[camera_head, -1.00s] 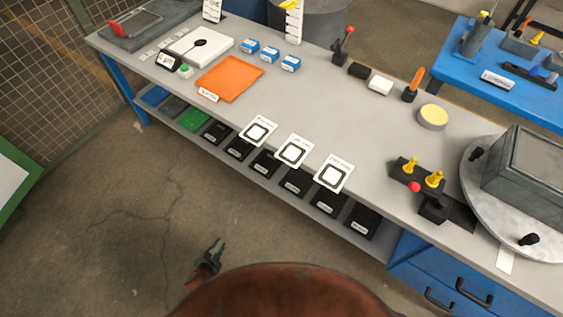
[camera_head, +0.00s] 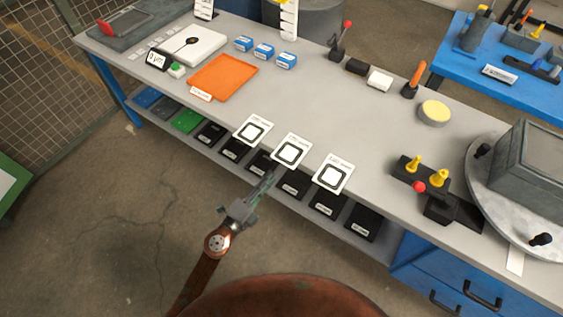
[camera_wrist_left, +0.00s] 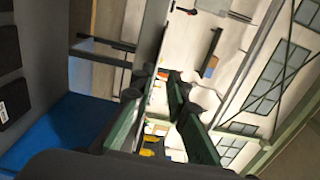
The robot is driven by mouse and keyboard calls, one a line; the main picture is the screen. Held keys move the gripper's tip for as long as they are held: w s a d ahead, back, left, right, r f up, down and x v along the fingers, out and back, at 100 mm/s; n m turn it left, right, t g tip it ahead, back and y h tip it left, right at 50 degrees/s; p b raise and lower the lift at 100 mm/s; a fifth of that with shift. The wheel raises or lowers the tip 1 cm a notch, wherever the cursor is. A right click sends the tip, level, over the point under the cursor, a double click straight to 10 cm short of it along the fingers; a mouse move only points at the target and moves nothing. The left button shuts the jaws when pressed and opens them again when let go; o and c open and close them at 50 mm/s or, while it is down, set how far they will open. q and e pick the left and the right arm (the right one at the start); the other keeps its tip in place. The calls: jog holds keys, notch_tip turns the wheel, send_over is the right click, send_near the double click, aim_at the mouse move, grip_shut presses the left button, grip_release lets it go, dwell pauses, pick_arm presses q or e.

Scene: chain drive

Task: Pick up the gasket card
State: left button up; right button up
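My left gripper (camera_head: 267,181) is in front of the bench edge, just below and left of the middle card in the picture, and touches none visibly. In the left wrist view its two green fingers (camera_wrist_left: 163,84) stand apart with nothing between them. My right gripper is not in view.
A black fixture with yellow knobs (camera_head: 439,178) stands to the right. The bench behind the cards is clear.

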aim_at(280, 160)
pick_arm(q)
jog(key=x, duration=0.7)
jog(key=shift+w, duration=0.25)
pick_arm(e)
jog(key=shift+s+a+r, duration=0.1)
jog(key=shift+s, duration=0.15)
pick_arm(q)
jog(key=shift+d, duration=0.15)
grip_shut()
dwell(0.3)
notch_tip(280, 160, up, 3)
jog(key=p, duration=0.3)
jog(key=shift+f, duration=0.3)
jog(key=s+a+r+p, duration=0.4)
jog(key=s+a, duration=0.4)
jog(key=s, duration=0.3)
jog(key=shift+s+a+r, duration=0.15)
jog(key=shift+s+r, duration=0.05)
jog(key=shift+r, duration=0.35)
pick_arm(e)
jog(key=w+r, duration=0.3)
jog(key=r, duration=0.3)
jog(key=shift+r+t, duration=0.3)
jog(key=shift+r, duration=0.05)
